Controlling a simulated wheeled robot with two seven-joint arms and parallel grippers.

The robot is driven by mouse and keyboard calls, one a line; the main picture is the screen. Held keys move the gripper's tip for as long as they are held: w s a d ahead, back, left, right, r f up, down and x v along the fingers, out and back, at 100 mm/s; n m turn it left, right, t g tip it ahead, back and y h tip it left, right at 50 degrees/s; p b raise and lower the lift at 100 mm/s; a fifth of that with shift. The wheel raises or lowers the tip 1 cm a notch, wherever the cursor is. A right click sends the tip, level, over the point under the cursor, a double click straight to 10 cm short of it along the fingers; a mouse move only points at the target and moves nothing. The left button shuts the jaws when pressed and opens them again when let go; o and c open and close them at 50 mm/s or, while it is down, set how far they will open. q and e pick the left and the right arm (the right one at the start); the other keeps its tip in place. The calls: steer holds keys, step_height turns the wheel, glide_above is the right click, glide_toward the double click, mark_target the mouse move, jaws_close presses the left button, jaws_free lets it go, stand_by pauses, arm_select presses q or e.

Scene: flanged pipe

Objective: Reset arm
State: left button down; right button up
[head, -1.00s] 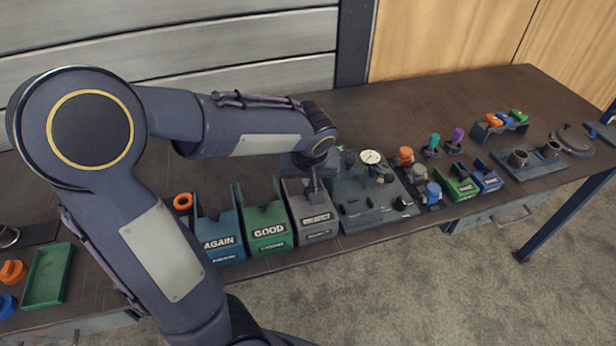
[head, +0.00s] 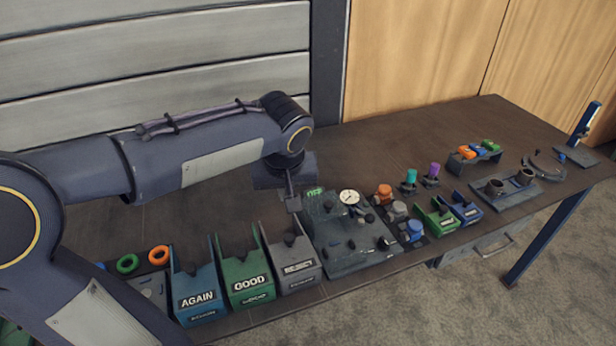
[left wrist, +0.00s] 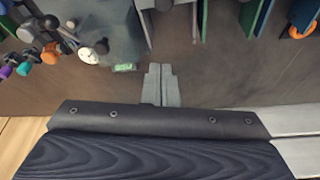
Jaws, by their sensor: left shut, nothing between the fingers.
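My left arm comes in from the left in the head view, and its gripper (head: 292,203) hangs above the table behind the grey bin and left of the dark fixture plate. In the left wrist view its fingers (left wrist: 158,84) are together, with nothing between them. The grey bin (head: 297,274), the green GOOD bin (head: 247,286) and the blue AGAIN bin (head: 198,297) stand in a row at the table's front edge. My right gripper shows in neither view.
The fixture plate (head: 350,255) with a white dial (head: 349,197) lies right of the grey bin. Orange, teal and purple-topped parts and small green and blue bins (head: 466,211) stand farther right. The table (head: 400,140) is clear at the back.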

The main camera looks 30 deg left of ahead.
arm_select(q)
steer(key=s+d+f+m+t+h, duration=0.1)
steer(key=s+d+f+m+h, duration=0.1)
steer(key=s, duration=0.6)
steer(key=s+d+f+m+t+h, duration=0.1)
steer(key=s+d+f+m+h, duration=0.2)
steer(key=s, duration=0.6)
steer(key=shift+d+f+h, duration=0.25)
steer(key=shift+d+h, duration=0.25)
steer(key=shift+d, duration=0.65)
